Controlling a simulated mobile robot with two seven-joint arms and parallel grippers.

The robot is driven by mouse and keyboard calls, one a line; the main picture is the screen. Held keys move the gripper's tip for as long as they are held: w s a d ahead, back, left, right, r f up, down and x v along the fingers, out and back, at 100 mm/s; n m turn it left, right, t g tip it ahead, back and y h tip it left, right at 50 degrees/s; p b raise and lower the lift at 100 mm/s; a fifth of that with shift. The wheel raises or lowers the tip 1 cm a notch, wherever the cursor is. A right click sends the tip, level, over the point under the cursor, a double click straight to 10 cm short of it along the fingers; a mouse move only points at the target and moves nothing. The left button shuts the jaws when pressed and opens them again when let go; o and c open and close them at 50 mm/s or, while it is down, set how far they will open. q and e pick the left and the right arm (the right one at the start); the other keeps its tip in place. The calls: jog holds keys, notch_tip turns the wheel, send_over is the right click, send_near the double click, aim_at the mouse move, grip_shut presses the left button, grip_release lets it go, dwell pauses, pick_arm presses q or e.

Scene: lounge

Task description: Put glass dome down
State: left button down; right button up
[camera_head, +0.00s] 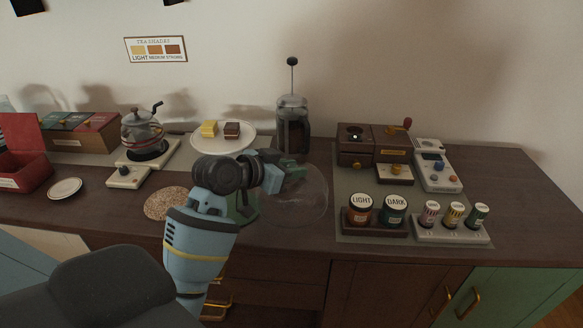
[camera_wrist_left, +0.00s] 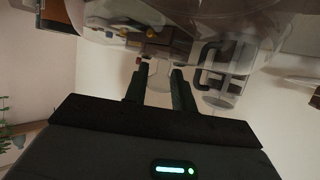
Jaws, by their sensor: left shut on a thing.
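My left gripper (camera_head: 285,170) is over the middle of the counter (camera_head: 108,213), shut on the top of the clear glass dome (camera_head: 303,201). The dome shows only as a faint rounded outline below and to the right of the fingers. I cannot tell whether its rim touches the counter. In the left wrist view the two dark fingers (camera_wrist_left: 157,88) close around a pale knob, and the dome (camera_wrist_left: 180,22) spreads across the top. A white plate (camera_head: 203,143) with a yellow cake (camera_head: 209,128) and a brown cake (camera_head: 232,130) stands uncovered behind my wrist. My right gripper is out of view.
A French press (camera_head: 293,128) stands just behind the dome. A tray with labelled jars (camera_head: 361,209) and a grinder box (camera_head: 355,145) are to the right. A round cork mat (camera_head: 163,204), kettle (camera_head: 142,130) and small plate (camera_head: 65,188) are left. Counter between mat and small plate is clear.

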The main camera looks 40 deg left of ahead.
pick_arm(q)
jog(key=shift+f, duration=0.2)
jog(key=c, duration=1.1)
grip_release()
jog(key=shift+c, duration=0.2)
jog(key=shift+s+r, duration=0.1)
jog(key=shift+r, duration=0.3)
jog(key=v, duration=1.1)
jog(key=shift+s+p, duration=0.3)
jog(key=shift+s, duration=0.1)
jog(key=shift+a, duration=0.1)
